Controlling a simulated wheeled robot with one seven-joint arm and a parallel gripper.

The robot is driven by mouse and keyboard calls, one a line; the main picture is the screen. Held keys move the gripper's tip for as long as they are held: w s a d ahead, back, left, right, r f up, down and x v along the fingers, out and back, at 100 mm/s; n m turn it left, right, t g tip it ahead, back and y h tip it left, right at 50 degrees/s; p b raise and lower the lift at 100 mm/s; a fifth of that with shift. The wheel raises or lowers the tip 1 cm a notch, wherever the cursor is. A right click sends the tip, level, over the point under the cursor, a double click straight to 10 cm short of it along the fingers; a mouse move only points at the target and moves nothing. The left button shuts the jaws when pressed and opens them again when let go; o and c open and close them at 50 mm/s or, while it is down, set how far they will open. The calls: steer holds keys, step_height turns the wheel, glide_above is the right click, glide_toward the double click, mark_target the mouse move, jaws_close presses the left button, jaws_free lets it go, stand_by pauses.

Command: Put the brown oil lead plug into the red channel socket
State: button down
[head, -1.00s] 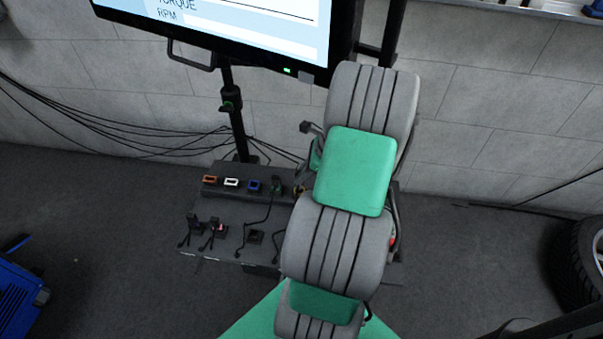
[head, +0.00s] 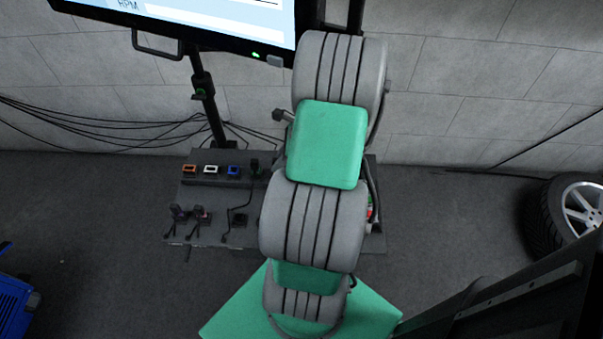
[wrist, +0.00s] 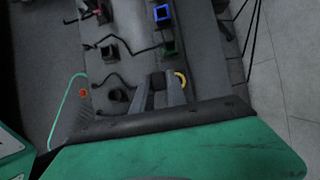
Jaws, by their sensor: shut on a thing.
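In the head view the red channel socket is the orange-red framed one (head: 189,168) at the left end of the socket row on the dark panel. My gripper (wrist: 158,93) is hidden behind my arm in the head view. In the wrist view its two grey fingers are close together, shut on a small dark piece, apparently the oil lead plug (wrist: 158,83). Its brown colour cannot be made out. The fingers are over the panel beside a yellow-ringed socket (wrist: 181,80); whether they touch it is unclear. The red socket is not clearly visible in the wrist view.
White (head: 211,169), blue (head: 234,170) and green (head: 256,170) sockets continue the row. Black plugs with leads (head: 178,213) stand along the panel's front part. A monitor on a post (head: 200,88) rises behind. Loose cables run along the wall. A wheel (head: 575,215) is at right.

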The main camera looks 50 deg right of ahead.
steer(key=shift+s+a+p, duration=0.7)
steer(key=shift+s+a, duration=0.15)
steer(key=shift+a, duration=0.25)
steer(key=shift+s+a+p, duration=0.65)
steer(key=shift+s+a, duration=0.15)
steer(key=shift+a, duration=0.25)
steer(key=s+d+p, duration=0.1)
steer(key=s+d, duration=0.3)
steer(key=s, duration=0.2)
steer(key=shift+d+p, duration=0.3)
steer(key=shift+p, duration=0.05)
steer(key=shift+w+d, duration=0.1)
steer(key=w+d, duration=0.4)
steer(key=d, duration=0.2)
steer(key=shift+w, duration=0.4)
steer(key=shift+f, duration=0.1)
steer(key=shift+f, duration=0.35)
steer(key=shift+f, duration=0.15)
